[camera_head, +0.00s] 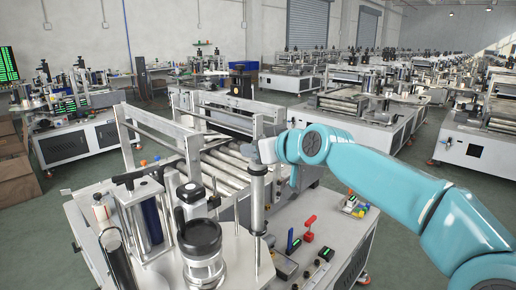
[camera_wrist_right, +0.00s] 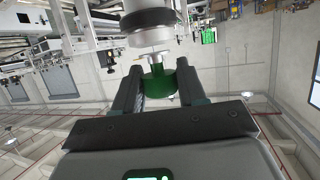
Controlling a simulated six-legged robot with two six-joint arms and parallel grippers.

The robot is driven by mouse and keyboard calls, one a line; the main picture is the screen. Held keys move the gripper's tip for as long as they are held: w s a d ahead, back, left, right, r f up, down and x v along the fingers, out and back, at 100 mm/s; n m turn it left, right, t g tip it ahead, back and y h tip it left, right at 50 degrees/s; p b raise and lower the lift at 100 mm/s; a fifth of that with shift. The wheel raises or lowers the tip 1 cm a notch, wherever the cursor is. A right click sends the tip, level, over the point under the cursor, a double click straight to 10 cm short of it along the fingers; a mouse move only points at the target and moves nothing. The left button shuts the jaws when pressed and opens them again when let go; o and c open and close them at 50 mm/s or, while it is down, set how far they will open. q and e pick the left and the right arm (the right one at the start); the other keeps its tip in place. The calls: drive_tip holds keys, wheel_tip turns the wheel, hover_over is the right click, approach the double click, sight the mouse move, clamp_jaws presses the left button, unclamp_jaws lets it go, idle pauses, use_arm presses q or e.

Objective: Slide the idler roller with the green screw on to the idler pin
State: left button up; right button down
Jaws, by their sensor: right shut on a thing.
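My right gripper (camera_head: 264,151) comes in from the right in the head view and is above the machine's front plate. In the right wrist view my right gripper (camera_wrist_right: 158,84) is shut on the green screw (camera_wrist_right: 158,92) at the end of the idler roller. The roller shows as a grey-white cylinder (camera_wrist_right: 149,38) beyond the fingertips. In the head view the roller (camera_head: 257,200) hangs upright under the gripper. A thin upright pin (camera_head: 257,258) shows below it; whether the roller is around it or just above it I cannot tell. My left gripper is not in view.
Conveyor rollers (camera_head: 225,170) lie behind. A red-handled part (camera_head: 308,228) and small tools are on the machine top at right.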

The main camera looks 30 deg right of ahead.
sight(262, 206)
drive_tip(key=shift+f+b, duration=7.5)
drive_tip(key=shift+f, duration=0.3)
drive_tip(key=c, duration=0.5)
unclamp_jaws()
drive_tip(key=shift+c, duration=0.2)
drive_tip(key=shift+s+r, duration=0.1)
drive_tip(key=shift+s, duration=0.2)
drive_tip(key=b+v, duration=0.1)
drive_tip(key=v, duration=1.4)
drive_tip(key=shift+s+r+b, duration=0.2)
drive_tip(key=shift+s+b, duration=0.1)
drive_tip(key=shift+b, duration=0.05)
drive_tip(key=shift+d, duration=0.15)
